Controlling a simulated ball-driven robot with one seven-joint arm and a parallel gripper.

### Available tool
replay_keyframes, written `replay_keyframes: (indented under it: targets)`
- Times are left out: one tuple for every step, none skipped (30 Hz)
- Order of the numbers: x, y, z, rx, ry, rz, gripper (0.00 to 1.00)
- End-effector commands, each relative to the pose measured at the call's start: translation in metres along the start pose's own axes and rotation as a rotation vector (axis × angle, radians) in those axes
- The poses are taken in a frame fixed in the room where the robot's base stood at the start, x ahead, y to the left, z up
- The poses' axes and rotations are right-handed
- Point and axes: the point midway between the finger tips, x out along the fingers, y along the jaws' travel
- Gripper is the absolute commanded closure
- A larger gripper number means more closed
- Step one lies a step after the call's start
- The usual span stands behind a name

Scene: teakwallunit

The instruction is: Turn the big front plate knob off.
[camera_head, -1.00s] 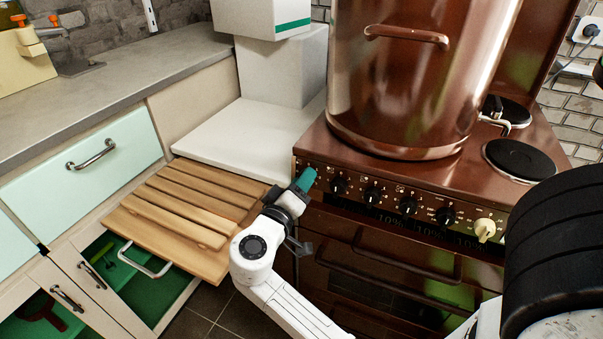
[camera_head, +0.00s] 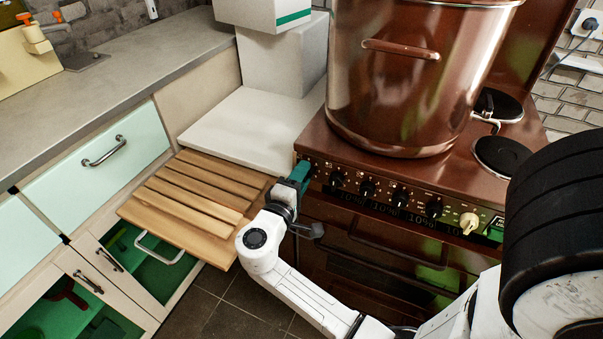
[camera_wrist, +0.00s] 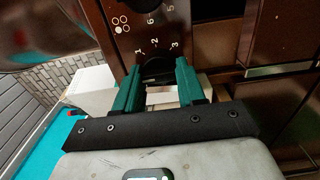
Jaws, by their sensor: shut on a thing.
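My gripper (camera_head: 301,172), with teal fingers, is at the left end of the brown stove's control panel (camera_head: 385,202). In the wrist view its fingers (camera_wrist: 158,66) stand on either side of a black knob (camera_wrist: 158,73) and are shut on it. The knob's pointer is mostly hidden, so its setting cannot be read. White numbers and a symbol of small circles show on the panel above it. In the head view my gripper hides this knob. More black knobs (camera_head: 367,187) and a cream knob (camera_head: 469,222) sit in a row to the right.
A large copper-coloured pot (camera_head: 410,85) stands on the stove top. Black hotplates (camera_head: 502,155) show to its right. A slatted wooden board (camera_head: 190,200) juts out left of my gripper. Oven handles (camera_head: 395,250) stick out below the panel. An open green-lined cabinet (camera_head: 150,255) is at lower left.

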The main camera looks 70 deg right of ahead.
Motion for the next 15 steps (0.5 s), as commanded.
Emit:
replay_keyframes:
  targets:
    - [-0.0010, 0.0016, -0.0029, -0.004, 0.009, 0.001, 0.91]
    - [-0.0010, 0.0014, -0.0030, -0.006, 0.009, 0.001, 0.91]
    - [-0.0010, 0.0013, -0.0030, -0.009, 0.009, 0.001, 0.91]
    - [-0.0010, 0.0012, -0.0030, -0.010, 0.009, 0.001, 0.91]
    - [-0.0010, 0.0011, -0.0031, -0.011, 0.009, 0.001, 0.91]
    - [-0.0010, 0.0010, -0.0031, -0.011, 0.010, 0.001, 0.91]
    - [-0.0010, 0.0010, -0.0031, -0.011, 0.010, 0.001, 0.91]
    - [-0.0010, 0.0009, -0.0031, -0.011, 0.010, 0.001, 0.91]
    - [-0.0011, 0.0009, -0.0032, -0.011, 0.010, 0.001, 0.91]
    - [-0.0011, 0.0009, -0.0032, -0.011, 0.010, 0.001, 0.91]
    - [-0.0011, 0.0009, -0.0032, -0.011, 0.010, 0.001, 0.91]
    - [-0.0011, 0.0009, -0.0033, -0.011, 0.010, 0.001, 0.91]
    - [-0.0011, 0.0009, -0.0033, -0.011, 0.010, 0.001, 0.91]
    - [-0.0011, 0.0009, -0.0033, -0.011, 0.010, 0.001, 0.91]
    - [-0.0011, 0.0009, -0.0033, -0.011, 0.010, 0.001, 0.57]
